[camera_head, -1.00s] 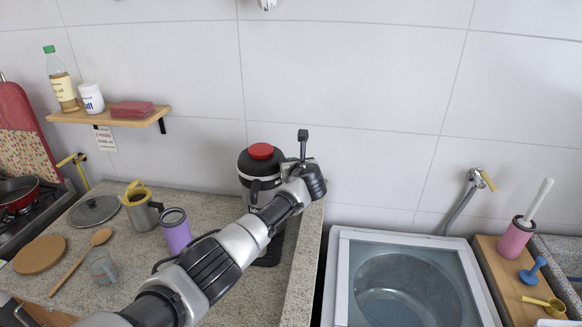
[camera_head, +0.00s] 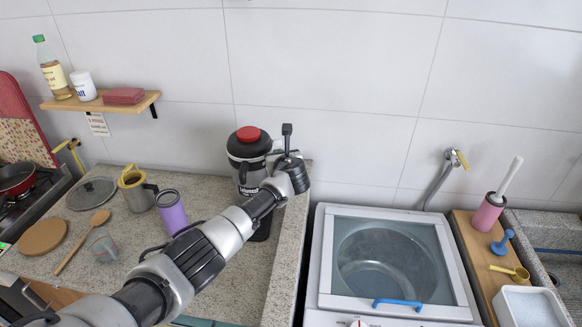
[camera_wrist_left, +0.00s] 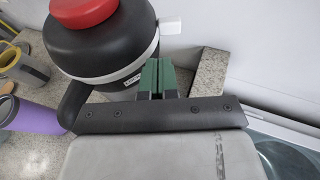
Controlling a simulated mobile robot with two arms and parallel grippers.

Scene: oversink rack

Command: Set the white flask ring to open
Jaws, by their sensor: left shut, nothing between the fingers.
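The black flask (camera_head: 240,172) with a red top (camera_head: 248,133) stands on the counter at the back. In the left wrist view its red top (camera_wrist_left: 84,10) and dark rounded shoulder (camera_wrist_left: 108,42) fill the upper left. A white ring (camera_wrist_left: 122,75) runs round the flask below the shoulder, with a white block (camera_wrist_left: 171,26) sticking out at the right. My left gripper, with green fingers (camera_wrist_left: 155,78), is shut and empty beside the flask's right side, near the ring. I cannot tell whether it touches. In the head view my wrist hides the fingertips. My right gripper is not in view.
A purple cup (camera_head: 172,212) and a grey-yellow jug (camera_head: 138,188) stand left of the flask. The counter's raised edge (camera_head: 290,250) and a washing machine (camera_head: 388,265) lie to the right. The tiled wall is close behind.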

